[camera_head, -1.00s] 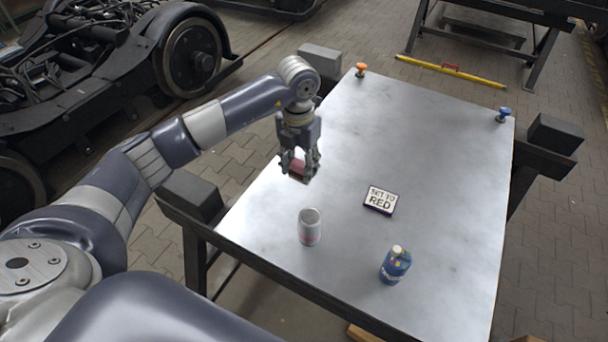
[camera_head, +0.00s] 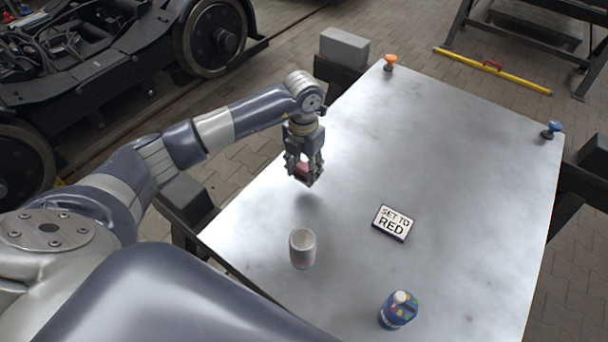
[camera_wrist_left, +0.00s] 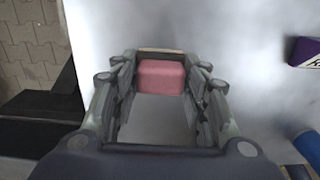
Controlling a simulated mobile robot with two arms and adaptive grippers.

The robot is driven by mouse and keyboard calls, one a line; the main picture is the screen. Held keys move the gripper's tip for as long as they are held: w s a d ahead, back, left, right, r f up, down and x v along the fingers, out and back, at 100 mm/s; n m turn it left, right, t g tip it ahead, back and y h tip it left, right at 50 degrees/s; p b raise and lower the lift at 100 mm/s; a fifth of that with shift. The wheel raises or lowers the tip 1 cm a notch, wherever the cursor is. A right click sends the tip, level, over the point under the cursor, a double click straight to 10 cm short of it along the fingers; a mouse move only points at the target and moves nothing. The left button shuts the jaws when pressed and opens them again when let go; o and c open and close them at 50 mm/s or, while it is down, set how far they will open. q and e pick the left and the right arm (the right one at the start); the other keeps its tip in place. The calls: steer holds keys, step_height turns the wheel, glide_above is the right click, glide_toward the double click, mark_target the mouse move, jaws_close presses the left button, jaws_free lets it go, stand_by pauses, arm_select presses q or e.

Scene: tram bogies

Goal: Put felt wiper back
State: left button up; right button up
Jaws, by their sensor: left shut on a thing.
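The felt wiper (camera_wrist_left: 160,77), a small reddish-pink block, is between the fingers of my left gripper (camera_head: 303,173). It is also partly visible in the head view (camera_head: 303,169), with the fingers covering its sides. The left gripper is shut on it and points down. It holds the wiper a little above the left part of the metal table (camera_head: 440,150), with a soft shadow on the tabletop below. My right gripper is not in view.
A white cup (camera_head: 302,249) stands in front of the gripper, and a blue bottle (camera_head: 398,310) is near the front edge. A sign reading "SET TO RED" (camera_head: 393,223) lies mid-table. An orange knob (camera_head: 390,62) and a blue knob (camera_head: 551,130) are at the back corners.

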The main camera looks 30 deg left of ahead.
mark_target(304, 176)
arm_select(q)
step_height(304, 176, down, 4)
steer(key=shift+r+p, duration=0.15)
steer(key=shift+p, duration=0.2)
steer(key=o, duration=1)
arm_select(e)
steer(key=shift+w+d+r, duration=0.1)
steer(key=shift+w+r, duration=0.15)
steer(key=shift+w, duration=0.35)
arm_select(q)
steer(key=shift+w+r, duration=0.1)
steer(key=shift+r, duration=0.1)
step_height(304, 176, up, 11)
steer(key=b, duration=0.2)
steer(key=shift+f+b, duration=0.2)
steer(key=shift+b, duration=0.15)
steer(key=shift+r, duration=0.6)
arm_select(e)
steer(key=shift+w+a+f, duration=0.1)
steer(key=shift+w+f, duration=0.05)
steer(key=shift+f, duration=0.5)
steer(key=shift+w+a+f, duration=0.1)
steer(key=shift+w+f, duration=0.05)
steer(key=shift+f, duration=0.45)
